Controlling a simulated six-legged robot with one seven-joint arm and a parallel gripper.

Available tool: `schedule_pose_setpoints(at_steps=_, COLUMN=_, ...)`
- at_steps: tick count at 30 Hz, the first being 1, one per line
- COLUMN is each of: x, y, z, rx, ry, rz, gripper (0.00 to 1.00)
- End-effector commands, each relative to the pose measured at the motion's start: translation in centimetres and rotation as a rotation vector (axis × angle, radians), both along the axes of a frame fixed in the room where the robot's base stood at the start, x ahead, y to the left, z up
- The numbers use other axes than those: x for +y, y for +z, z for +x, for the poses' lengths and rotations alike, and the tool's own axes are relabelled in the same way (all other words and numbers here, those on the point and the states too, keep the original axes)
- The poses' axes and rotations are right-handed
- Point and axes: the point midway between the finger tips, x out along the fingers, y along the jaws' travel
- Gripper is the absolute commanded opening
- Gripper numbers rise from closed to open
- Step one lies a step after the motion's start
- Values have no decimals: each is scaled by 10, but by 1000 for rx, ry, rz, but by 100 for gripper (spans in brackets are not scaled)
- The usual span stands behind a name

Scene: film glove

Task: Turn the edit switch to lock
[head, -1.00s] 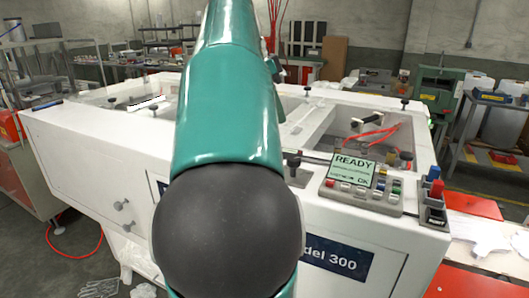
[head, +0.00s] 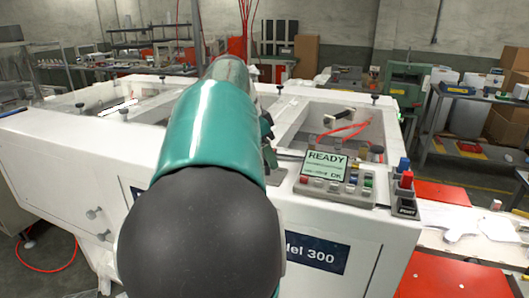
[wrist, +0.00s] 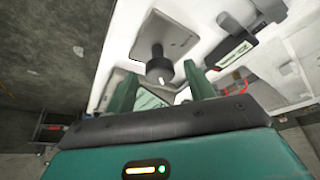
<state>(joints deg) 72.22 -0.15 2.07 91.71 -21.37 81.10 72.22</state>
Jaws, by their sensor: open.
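In the wrist view, a black round knob (wrist: 158,66) stands up from a grey plate (wrist: 178,34) on the white machine; it looks like the edit switch, but I can read no label or setting on it. My gripper (wrist: 160,76) is open, with its two green fingers on either side of the knob in the picture. I cannot tell how much depth separates them, and I see no clear contact. In the head view my green arm covers the gripper and the knob.
The white machine (head: 318,222) carries a control panel (head: 335,180) whose screen reads READY. Blue and red buttons (head: 405,179) stand at its right corner. In the wrist view, a dark labelled block (wrist: 231,54) sits right of the fingers. Red cables lie in the open bay behind.

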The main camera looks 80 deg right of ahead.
Motion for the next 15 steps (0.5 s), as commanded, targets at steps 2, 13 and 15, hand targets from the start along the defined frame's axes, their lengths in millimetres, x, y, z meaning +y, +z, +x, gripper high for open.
schedule_pose_setpoints(at_steps=2, x=0, y=0, z=0, rx=0, ry=0, rz=0, gripper=54)
schedule_pose_setpoints(at_steps=13, x=0, y=0, z=0, rx=0, ry=1, rz=0, gripper=9)
schedule_pose_setpoints(at_steps=15, x=0, y=0, z=0, rx=0, ry=3, rz=0, gripper=9)
